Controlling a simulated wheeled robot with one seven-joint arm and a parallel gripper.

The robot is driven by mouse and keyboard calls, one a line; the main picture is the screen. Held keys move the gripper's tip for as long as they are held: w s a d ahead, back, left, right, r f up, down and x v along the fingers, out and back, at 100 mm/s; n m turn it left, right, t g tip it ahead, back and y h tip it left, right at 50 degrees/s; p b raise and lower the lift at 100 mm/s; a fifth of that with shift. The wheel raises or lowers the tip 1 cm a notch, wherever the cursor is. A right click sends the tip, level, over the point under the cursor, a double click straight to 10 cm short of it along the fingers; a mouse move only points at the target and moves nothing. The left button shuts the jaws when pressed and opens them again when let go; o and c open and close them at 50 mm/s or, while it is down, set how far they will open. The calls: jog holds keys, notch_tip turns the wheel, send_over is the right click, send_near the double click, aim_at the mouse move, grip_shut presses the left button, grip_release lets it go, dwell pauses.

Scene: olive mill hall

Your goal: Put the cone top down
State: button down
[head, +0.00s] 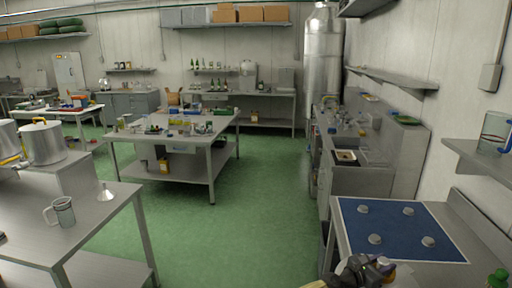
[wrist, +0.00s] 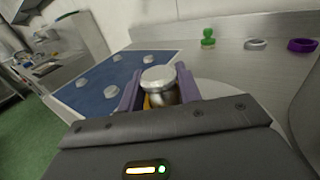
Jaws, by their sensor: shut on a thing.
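My gripper (wrist: 158,90) has purple fingers and is shut on a metallic thing (wrist: 158,78) with a pale, flat, round top and a shiny body below it. The body is mostly hidden between the fingers, so I cannot tell whether it is the cone or how it tapers. My gripper also shows at the bottom edge of the head view (head: 366,268), over the near end of the right-hand counter. A blue panel (wrist: 100,82) with several grey round pieces lies just beyond it; it also shows in the head view (head: 392,226).
On the steel counter (wrist: 232,58) stand a green knobbed piece (wrist: 208,38), a grey ring (wrist: 256,44) and a purple ring (wrist: 302,45). A wall shelf (head: 478,158) overhangs the right side. Green floor (head: 262,200) is clear between the counter and the left tables.

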jog(key=shift+a+r+n+t+p, duration=0.1)
jog(key=shift+r+n+t+p, duration=0.1)
jog(key=shift+n+t+p, duration=0.25)
jog(key=a+n+t+y+p, duration=0.1)
jog(key=n+t+y+p, duration=0.1)
jog(key=t, duration=0.1)
jog(key=shift+a+f, duration=0.4)
jog(key=a+n+t+y+p, duration=0.1)
jog(key=a+y+p, duration=0.1)
jog(key=a, duration=0.1)
jog(key=s+a+n+t+y+p, duration=0.1)
jog(key=a+n+t+y+p, duration=0.1)
jog(key=a, duration=0.1)
jog(key=a+n+t+y+p, duration=0.2)
jog(key=a, duration=0.1)
jog(key=shift+s+a+f+p, duration=0.35)
jog(key=shift+p, duration=0.05)
jog(key=s+a+r+n+t+y+p, duration=0.1)
jog(key=s+a+n+y+p, duration=0.1)
jog(key=a, duration=0.4)
jog(key=s+a+r+n+t+y+p, duration=0.1)
jog(key=s+a+n+y+p, duration=0.2)
jog(key=a+y, duration=0.3)
jog(key=shift+s+a+r+n+y+p, duration=0.2)
jog(key=shift+s+a+n+y+p, duration=0.25)
jog(key=shift+s, duration=0.3)
jog(key=shift+h, duration=0.35)
